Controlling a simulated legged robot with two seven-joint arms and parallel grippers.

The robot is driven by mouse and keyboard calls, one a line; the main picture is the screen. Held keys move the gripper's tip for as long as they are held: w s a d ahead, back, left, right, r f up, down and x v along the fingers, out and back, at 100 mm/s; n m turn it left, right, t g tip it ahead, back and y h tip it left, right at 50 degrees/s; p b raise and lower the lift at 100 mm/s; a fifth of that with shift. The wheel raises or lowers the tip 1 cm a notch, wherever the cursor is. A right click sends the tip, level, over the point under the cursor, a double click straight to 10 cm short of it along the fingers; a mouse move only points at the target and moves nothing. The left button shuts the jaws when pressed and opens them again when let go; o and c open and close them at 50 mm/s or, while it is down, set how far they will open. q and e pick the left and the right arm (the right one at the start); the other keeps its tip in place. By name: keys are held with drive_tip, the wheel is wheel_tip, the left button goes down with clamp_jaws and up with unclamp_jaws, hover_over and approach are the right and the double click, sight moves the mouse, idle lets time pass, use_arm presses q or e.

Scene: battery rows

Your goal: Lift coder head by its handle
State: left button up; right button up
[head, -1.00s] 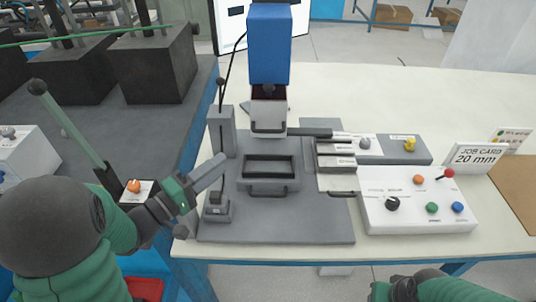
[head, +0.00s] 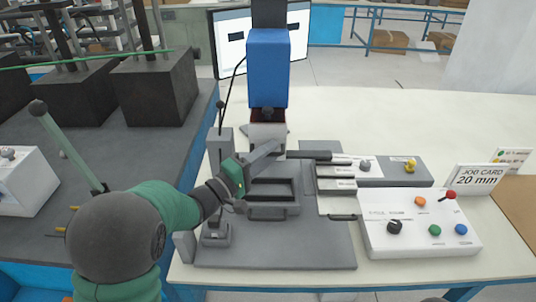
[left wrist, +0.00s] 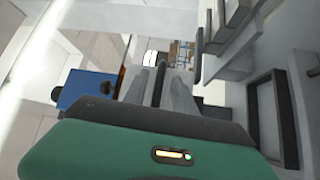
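The coder head is a blue block (head: 268,68) with a pale grey lower part (head: 264,132) on a dark column at the back of the grey station. The blue block also shows in the left wrist view (left wrist: 85,90), at left. My left gripper (head: 276,148) reaches in from the left, its fingertips just in front of the grey lower part and overlapping the handle area. The handle is hidden behind the fingers, and I cannot tell if they touch it. In the left wrist view its two grey fingers (left wrist: 160,80) stand apart with a narrow gap. My right gripper is out of view.
A dark-framed tray (head: 268,211) with a front handle sits below the gripper. A control box (head: 415,245) with coloured buttons and a job card (head: 480,183) are at right. Dark blocks (head: 155,88) stand on the left table.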

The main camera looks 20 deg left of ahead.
use_arm(q)
drive_tip(key=shift+c, duration=0.3)
clamp_jaws()
idle(1.1)
